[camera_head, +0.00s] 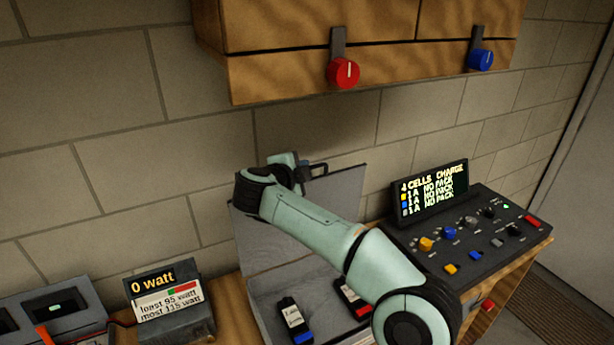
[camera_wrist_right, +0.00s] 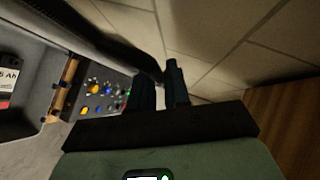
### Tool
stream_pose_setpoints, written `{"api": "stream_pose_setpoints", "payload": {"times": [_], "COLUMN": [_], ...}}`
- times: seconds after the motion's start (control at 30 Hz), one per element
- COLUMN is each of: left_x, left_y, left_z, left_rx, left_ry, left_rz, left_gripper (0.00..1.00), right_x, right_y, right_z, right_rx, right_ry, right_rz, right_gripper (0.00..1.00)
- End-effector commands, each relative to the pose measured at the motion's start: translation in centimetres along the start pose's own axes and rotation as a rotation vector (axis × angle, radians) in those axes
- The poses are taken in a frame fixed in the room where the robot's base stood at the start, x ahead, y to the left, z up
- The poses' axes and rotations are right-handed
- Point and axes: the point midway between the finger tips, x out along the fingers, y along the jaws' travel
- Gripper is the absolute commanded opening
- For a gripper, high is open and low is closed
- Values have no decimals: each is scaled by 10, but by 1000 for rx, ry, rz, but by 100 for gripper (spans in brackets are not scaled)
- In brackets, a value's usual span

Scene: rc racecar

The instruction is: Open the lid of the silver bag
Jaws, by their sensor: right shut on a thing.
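The silver bag (camera_head: 266,294) stands open on the wooden bench. Its grey lid (camera_head: 268,248) is raised steeply at the back, near the brick wall. A dark handle (camera_head: 319,170) shows at the lid's top edge. My right arm reaches across the bag, and its gripper (camera_head: 291,160) is at the top edge of the lid. In the right wrist view the fingers (camera_wrist_right: 172,82) are close together, with a dark edge running up to them; the exact hold is hard to see. My left gripper is not in view.
Inside the bag lie a pack with a blue end (camera_head: 294,320) and one with red (camera_head: 352,297). A charger panel (camera_head: 470,238) stands to the right, a watt meter (camera_head: 170,305) to the left. A wooden cabinet (camera_head: 290,70) with red and blue knobs hangs above.

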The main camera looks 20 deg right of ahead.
Motion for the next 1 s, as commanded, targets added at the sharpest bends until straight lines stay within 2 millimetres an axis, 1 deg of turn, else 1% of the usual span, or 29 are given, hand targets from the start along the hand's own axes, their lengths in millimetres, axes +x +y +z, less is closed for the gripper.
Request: {"api": "stream_pose_setpoints", "payload": {"times": [0.03, 0.1, 0.3, 0.53, 0.97, 1.0], "left_x": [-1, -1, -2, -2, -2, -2], "left_y": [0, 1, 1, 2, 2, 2], "left_z": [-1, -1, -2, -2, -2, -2], "left_rx": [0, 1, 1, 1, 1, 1], "left_ry": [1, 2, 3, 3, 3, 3], "left_rz": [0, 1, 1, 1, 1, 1], "left_gripper": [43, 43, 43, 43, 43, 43], "right_x": [5, 8, 17, 21, 22, 22], "right_y": [1, -2, -6, -9, -8, -8], "right_z": [6, 10, 19, 23, 24, 24], "right_rx": [-15, -30, -63, -80, -85, -84], "right_ry": [-1, -2, -2, -1, -1, -1], "right_rz": [19, 34, 65, 81, 85, 85], "right_gripper": [0, 0, 0, 0, 0, 30]}}
